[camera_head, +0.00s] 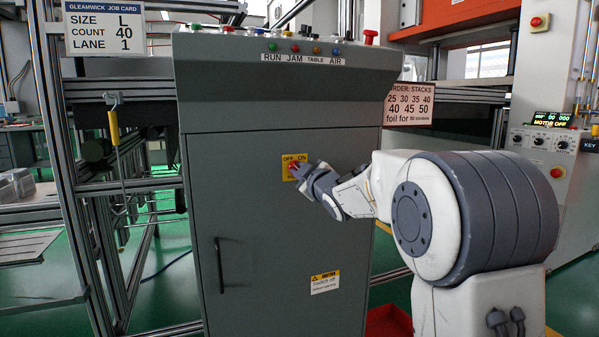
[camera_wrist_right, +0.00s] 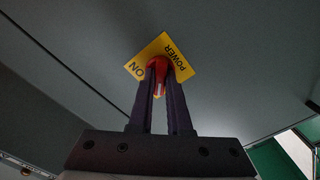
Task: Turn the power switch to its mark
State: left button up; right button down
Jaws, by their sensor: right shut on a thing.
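The power switch is a red knob (camera_wrist_right: 158,64) on a yellow plate (camera_head: 289,161) on the front of the grey cabinet (camera_head: 260,220). The plate reads OFF at its left and ON at its right in the head view. In the right wrist view, the yellow plate (camera_wrist_right: 176,55) shows ON and POWER. My right gripper (camera_head: 298,170) is at the plate, its two fingers (camera_wrist_right: 158,90) shut on the red knob from both sides. The fingers hide part of the knob, so its exact angle is hard to tell. My left gripper is not in view.
The cabinet top carries coloured buttons (camera_head: 295,48) labelled RUN, JAM, TABLE and AIR. A door handle (camera_head: 219,265) sticks out below left of the switch. A metal frame (camera_head: 75,190) stands at the left, and a display reading MOTOR OFF (camera_head: 552,119) is at the right.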

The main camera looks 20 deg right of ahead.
jog(key=c, duration=0.9)
grip_release()
jog(key=shift+o, duration=0.2)
jog(key=shift+s, duration=0.1)
jog(key=s+p, duration=0.1)
jog(key=s, duration=0.9)
jog(key=shift+s+d, duration=0.15)
jog(key=shift+d, duration=0.05)
